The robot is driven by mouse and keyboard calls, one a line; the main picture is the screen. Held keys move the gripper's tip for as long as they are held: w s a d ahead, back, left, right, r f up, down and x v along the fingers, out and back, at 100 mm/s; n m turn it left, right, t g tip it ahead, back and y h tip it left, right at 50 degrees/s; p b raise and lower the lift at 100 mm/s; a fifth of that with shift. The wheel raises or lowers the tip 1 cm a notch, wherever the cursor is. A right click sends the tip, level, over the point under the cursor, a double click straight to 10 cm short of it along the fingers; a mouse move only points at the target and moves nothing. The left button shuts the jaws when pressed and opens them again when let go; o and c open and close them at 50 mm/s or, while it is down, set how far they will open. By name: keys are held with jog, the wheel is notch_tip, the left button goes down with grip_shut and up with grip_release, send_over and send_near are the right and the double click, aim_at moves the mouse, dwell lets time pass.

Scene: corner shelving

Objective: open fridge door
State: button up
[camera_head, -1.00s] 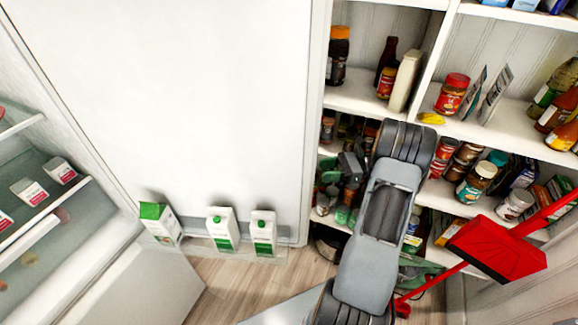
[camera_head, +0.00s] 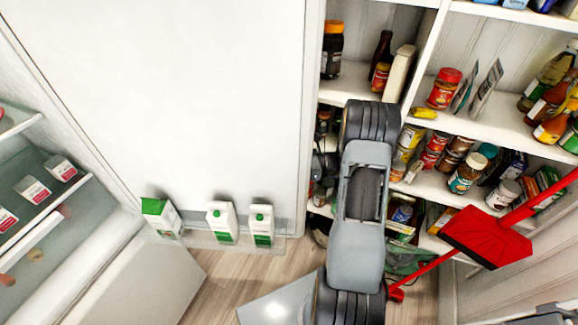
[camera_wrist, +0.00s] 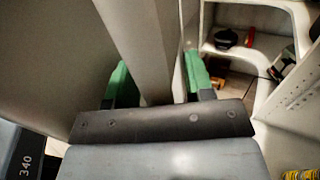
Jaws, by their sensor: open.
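The fridge door (camera_head: 190,95) is the large white panel in the head view. It stands swung wide open with its inner side showing, beside the lit fridge interior with its glass shelf (camera_head: 75,205). Several milk cartons (camera_head: 222,222) stand in its low rack. In the wrist view my gripper (camera_wrist: 160,82) is open, its green fingertips on either side of a pale upright panel edge (camera_wrist: 143,40), which appears to be the door's. I cannot tell whether either finger touches it. In the head view the fingers are hidden and my arm stands just right of the door edge.
White corner shelves (camera_head: 470,118) with jars, bottles and packets stand close to the right of the door. A red dustpan (camera_head: 487,237) with a red-handled tool is in front of them. Wooden floor (camera_head: 215,290) shows below the cartons.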

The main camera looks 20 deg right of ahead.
jog(key=shift+c, duration=0.4)
grip_shut()
